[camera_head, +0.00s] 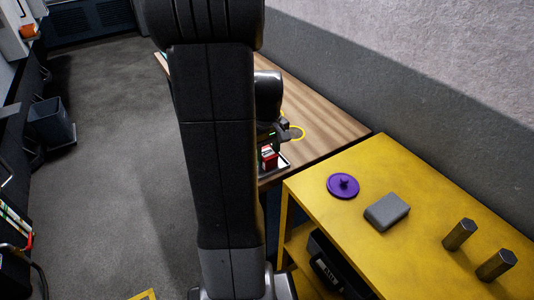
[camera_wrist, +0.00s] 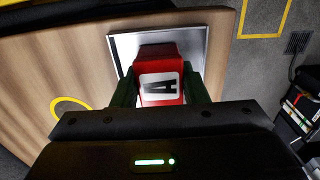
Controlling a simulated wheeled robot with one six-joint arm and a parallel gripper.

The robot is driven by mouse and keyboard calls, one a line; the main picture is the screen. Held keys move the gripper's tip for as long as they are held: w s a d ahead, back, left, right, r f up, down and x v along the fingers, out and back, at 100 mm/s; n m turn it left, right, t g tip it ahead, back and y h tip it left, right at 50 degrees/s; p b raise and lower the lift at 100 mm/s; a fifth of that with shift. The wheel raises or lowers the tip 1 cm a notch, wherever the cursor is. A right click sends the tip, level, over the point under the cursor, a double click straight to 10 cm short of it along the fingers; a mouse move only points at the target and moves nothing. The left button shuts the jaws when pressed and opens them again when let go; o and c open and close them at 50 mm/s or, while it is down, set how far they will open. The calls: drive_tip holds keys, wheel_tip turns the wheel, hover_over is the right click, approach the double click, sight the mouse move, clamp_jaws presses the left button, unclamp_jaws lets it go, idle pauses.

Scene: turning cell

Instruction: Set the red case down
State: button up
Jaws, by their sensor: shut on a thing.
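In the head view the red case (camera_head: 269,153) shows small beside my arm, near the table's front edge. My arm hides part of the tray and most of my gripper there.
The wooden table (camera_head: 325,105) has a yellow ring (camera_head: 297,132) marked on it. A yellow bench (camera_head: 412,190) beside it bears a purple lidlike disc (camera_head: 343,186), a grey block (camera_head: 387,211) and two dark hexagonal bars (camera_head: 460,234). A bin (camera_head: 50,122) stands on the floor at left.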

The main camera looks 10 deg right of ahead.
sight(267, 152)
drive_tip(key=shift+f, duration=0.15)
drive_tip(key=o, duration=1.1)
wheel_tip(267, 152, up, 12)
drive_tip(key=shift+r, duration=0.2)
drive_tip(key=shift+f, duration=0.1)
